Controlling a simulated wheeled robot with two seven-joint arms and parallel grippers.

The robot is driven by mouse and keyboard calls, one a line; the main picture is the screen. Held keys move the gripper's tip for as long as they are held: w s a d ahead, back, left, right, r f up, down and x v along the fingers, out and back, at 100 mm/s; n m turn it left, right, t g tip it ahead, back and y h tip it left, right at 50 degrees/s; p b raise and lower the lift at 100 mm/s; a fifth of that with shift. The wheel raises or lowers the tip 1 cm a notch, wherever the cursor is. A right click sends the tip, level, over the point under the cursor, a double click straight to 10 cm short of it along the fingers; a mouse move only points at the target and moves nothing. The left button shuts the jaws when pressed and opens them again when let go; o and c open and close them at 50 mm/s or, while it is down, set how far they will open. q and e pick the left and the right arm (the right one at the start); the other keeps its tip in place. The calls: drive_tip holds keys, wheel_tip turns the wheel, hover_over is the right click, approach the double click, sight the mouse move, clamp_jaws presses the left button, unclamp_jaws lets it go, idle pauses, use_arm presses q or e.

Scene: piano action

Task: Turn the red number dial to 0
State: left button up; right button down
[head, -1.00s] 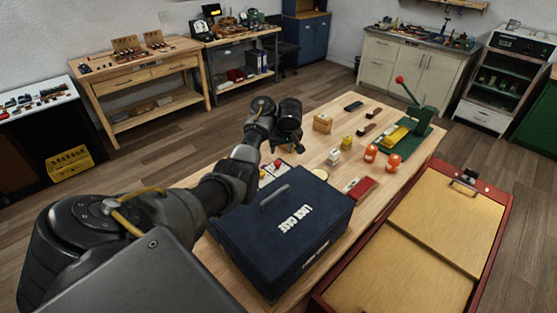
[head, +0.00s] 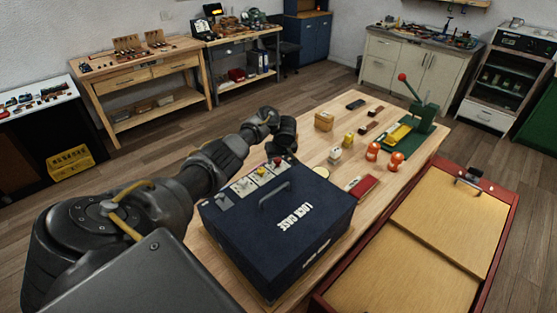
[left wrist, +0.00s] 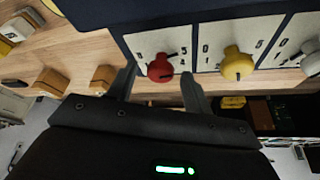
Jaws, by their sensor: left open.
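The red number dial (left wrist: 160,69) sits on a white panel with black digits, its dark pointer mark toward the right side of its scale. The small digits are hard to read. My open left gripper (left wrist: 158,82) has one finger on either side of the red dial, with gaps showing; touch cannot be told. In the head view the red dial (head: 277,162) is on the strip behind the dark blue lock case (head: 262,240), with my left gripper (head: 284,150) just beyond it. A yellow dial (left wrist: 238,64) and a whitish dial (left wrist: 310,62) stand beside it. My right gripper is out of view.
The case has a handle (head: 274,196) on top. Orange pieces (head: 396,160), a red block (head: 361,187), small wooden blocks and a green lever press (head: 425,115) are on the wooden table (head: 318,180). A red-framed tray (head: 440,220) lies at the right.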

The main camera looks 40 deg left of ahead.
use_arm(q)
drive_tip(key=shift+c, duration=0.2)
drive_tip(key=c, duration=0.9)
